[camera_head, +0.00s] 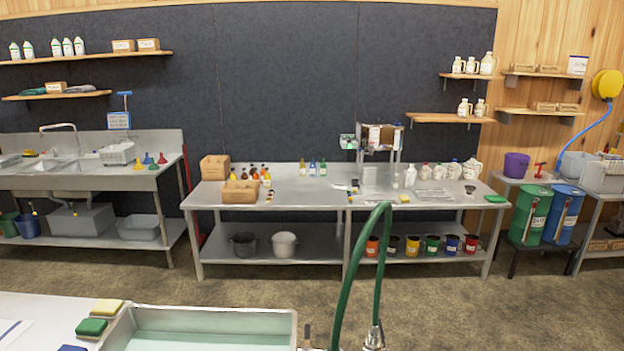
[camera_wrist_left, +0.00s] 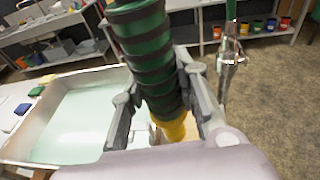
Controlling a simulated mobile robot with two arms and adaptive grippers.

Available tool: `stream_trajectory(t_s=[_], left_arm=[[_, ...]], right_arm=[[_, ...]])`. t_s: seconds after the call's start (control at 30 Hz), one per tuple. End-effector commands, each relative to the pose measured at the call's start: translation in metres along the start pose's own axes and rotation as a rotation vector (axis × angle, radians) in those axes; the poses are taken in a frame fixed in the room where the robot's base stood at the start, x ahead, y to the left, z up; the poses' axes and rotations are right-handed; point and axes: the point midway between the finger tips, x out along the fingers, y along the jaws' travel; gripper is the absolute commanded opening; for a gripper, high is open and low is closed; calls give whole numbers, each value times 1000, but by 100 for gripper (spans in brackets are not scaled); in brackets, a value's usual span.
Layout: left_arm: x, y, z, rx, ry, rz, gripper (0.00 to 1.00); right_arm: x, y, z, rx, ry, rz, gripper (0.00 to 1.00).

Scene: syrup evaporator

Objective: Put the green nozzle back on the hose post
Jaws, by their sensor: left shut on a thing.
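The green nozzle (camera_wrist_left: 143,45), with dark ribs and a yellow end (camera_wrist_left: 174,130), is between the fingers of my left gripper (camera_wrist_left: 160,92) in the left wrist view. The gripper is shut on it. A metal post (camera_wrist_left: 230,62) with a green hose rising from its top stands to the right of the nozzle, apart from it in that view. In the head view the green hose (camera_head: 350,260) arches up and over, with a metal fitting (camera_head: 375,336) at its right lower end. The nozzle and both grippers are out of the head view.
A basin (camera_head: 200,320) of pale green liquid lies at the front left, with sponges (camera_head: 92,327) beside it. Across an open floor (camera_head: 250,280) stands a metal workbench (camera_head: 330,190) with bottles, jars and paint cans. Green and blue drums (camera_head: 530,214) stand at the right.

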Motion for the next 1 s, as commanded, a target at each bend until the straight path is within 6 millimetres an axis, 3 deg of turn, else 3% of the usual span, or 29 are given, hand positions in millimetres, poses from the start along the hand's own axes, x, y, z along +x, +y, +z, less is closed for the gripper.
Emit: stream_trajectory(t_s=[0.17, 0.33, 0.4, 0.53, 0.7, 1.0], left_arm=[[10, 42, -28, 6, -1, 16, 0], [19, 124, -60, 9, -4, 23, 0], [18, 156, -64, 10, -5, 12, 0], [11, 199, -59, 16, -6, -24, 0], [-1, 224, -47, 25, -3, -80, 0], [-9, 231, -38, 26, 1, -111, 0]], right_arm=[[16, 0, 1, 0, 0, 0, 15], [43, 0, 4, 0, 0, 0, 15], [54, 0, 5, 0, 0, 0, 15], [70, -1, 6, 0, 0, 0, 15], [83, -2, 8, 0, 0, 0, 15], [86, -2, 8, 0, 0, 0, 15]])
